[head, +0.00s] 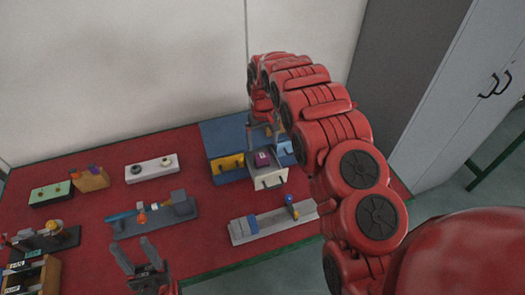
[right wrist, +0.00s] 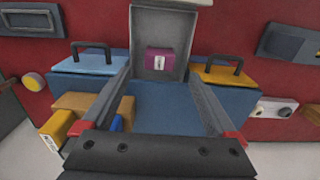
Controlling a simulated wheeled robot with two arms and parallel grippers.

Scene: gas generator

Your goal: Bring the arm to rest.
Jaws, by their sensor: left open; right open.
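My right arm, red, reaches over the table in the head view, with its gripper (head: 264,128) above the blue board (head: 222,135). The right wrist view shows that gripper (right wrist: 160,72) open, its two dark fingers spread with nothing between them. My left gripper (head: 135,252) is open and empty near the table's front edge. Whether the right fingers touch the box is unclear.
Several fixtures stand on the red table (head: 100,205), including a grey rail (head: 275,220) at front right. A grey cabinet (head: 455,85) stands at the right.

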